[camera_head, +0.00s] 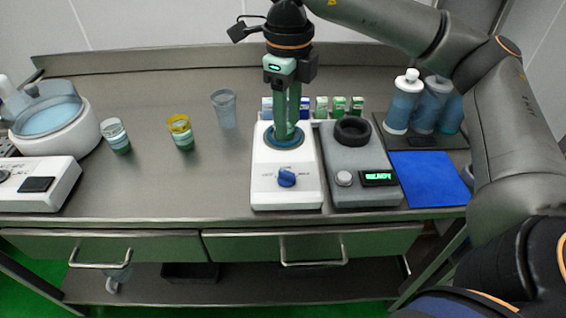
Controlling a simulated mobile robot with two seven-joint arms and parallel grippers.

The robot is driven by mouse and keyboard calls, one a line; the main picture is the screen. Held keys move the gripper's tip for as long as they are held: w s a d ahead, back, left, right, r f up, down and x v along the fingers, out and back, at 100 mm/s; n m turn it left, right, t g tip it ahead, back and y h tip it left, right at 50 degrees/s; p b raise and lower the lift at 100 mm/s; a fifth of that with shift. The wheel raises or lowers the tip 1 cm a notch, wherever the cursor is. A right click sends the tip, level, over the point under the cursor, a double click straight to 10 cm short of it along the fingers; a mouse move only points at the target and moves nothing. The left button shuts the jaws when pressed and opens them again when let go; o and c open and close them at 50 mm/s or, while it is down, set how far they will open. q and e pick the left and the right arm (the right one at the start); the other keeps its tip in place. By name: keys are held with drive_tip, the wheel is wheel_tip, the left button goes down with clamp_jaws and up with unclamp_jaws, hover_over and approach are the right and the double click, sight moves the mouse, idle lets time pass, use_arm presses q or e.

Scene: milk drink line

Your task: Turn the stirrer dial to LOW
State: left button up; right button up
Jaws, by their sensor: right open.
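The white stirrer (270,190) stands mid-table with a blue dial (286,178) on its sloped front. Small printed labels surround the dial, too small to read, so I cannot tell its setting. A tall green see-through vessel (288,112) stands upright on the stirrer's round blue-rimmed plate. My right gripper (290,80) points down over the vessel's top, behind and above the dial and well apart from it. Its jaws are open; I cannot tell whether they touch the vessel. My left gripper is not in view.
A grey device (364,160) with a READY display stands close against the stirrer's right side. A blue mat (430,180) and bottles (404,105) are farther right. Cups (180,132) and a white machine (52,125) are left. Small cartons (322,106) stand behind.

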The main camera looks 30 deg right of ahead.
sight(287, 172)
wheel_tip(287, 172, down, 12)
drive_tip(key=shift+f, duration=0.15)
idle(0.3)
clamp_jaws()
idle(0.5)
